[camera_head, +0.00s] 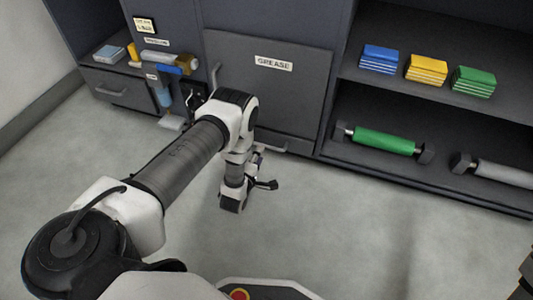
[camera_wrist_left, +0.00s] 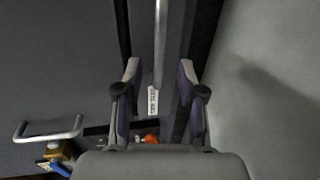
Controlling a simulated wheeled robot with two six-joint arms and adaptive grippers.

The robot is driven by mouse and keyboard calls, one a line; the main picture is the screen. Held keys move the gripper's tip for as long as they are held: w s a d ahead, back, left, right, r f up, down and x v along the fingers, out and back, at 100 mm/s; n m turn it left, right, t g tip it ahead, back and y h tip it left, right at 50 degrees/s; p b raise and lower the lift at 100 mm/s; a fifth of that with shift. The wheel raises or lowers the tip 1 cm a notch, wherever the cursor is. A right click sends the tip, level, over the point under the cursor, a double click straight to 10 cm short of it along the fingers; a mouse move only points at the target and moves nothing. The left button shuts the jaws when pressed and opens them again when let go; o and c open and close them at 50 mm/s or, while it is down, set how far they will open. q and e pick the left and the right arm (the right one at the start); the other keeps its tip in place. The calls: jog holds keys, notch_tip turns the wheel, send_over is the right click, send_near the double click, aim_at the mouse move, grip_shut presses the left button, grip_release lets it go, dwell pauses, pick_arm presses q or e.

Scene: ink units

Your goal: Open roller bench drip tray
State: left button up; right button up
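The roller bench stands at the back, with a low bar handle (camera_head: 272,149) under its GREASE panel (camera_head: 268,85), which I take to be the drip tray's handle. In the left wrist view a long pale bar (camera_wrist_left: 161,40) runs down between my left fingers. My left gripper (camera_head: 259,156) is low in front of the bench, partly hidden by its own wrist; it also shows in the left wrist view (camera_wrist_left: 159,75). Its fingers are apart, one on each side of the bar, with gaps. Contact is not visible. The tray itself cannot be made out clearly. My right gripper is out of view.
A drawer (camera_head: 115,89) and a yellow-and-blue tool (camera_head: 168,60) are at the left. Shelves at the right hold blue, yellow and green stacks (camera_head: 474,82) and a green roller (camera_head: 384,140). The grey floor (camera_head: 330,220) in front is clear.

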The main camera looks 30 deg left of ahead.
aim_at(265, 145)
pick_arm(q)
jog(key=b+x, duration=0.3)
jog(key=x, duration=0.3)
jog(key=shift+f, duration=0.15)
jog(key=shift+w, duration=0.2)
grip_shut()
